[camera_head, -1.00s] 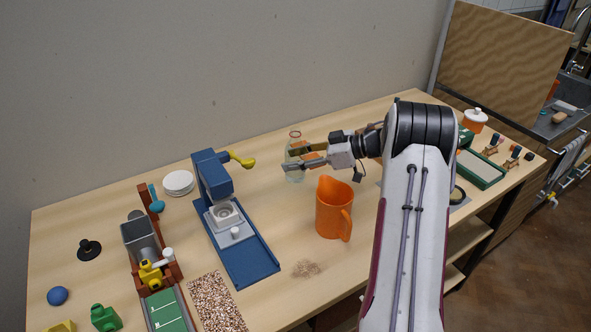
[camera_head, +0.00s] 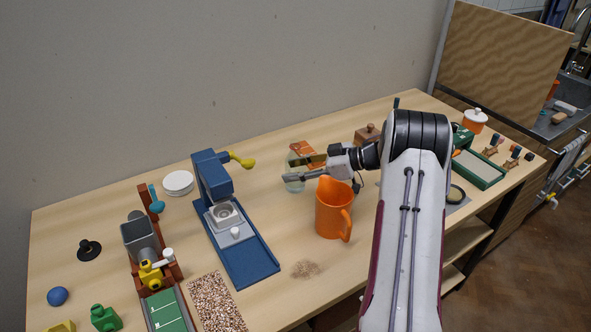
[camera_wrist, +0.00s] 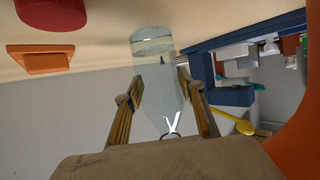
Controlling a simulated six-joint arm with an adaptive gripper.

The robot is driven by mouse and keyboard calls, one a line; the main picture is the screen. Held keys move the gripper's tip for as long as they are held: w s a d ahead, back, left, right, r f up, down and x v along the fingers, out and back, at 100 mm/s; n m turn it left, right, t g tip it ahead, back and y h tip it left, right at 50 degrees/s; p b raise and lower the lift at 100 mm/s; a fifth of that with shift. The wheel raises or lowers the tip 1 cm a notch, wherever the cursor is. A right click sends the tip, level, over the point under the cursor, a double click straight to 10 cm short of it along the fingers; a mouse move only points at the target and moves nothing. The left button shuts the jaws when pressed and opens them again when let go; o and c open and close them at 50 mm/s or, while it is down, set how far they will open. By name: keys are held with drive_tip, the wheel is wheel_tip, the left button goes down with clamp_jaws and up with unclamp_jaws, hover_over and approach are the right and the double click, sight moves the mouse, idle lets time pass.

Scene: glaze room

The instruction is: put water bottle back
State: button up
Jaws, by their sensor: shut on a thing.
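The clear, pale bottle (camera_head: 292,184) is between the fingers of my gripper (camera_head: 294,169), left of the orange pitcher. My gripper is shut on it. In the wrist view the bottle (camera_wrist: 152,60) shows between both wooden-looking fingers (camera_wrist: 161,82), its wide end toward the tabletop and its narrower end toward the camera. Whether its base touches the table is unclear. In the head view the fingers hide part of it.
The orange pitcher (camera_head: 333,208) stands close in front of my gripper. An orange flat thing (camera_head: 301,147) lies just behind the bottle; a brown box (camera_head: 367,134) is behind my wrist.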

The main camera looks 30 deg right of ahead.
drive_tip(key=o, duration=1.3)
drive_tip(key=shift+f, duration=0.1)
drive_tip(key=shift+r, duration=0.2)
drive_tip(key=v, duration=1.2)
drive_tip(key=shift+f, duration=0.15)
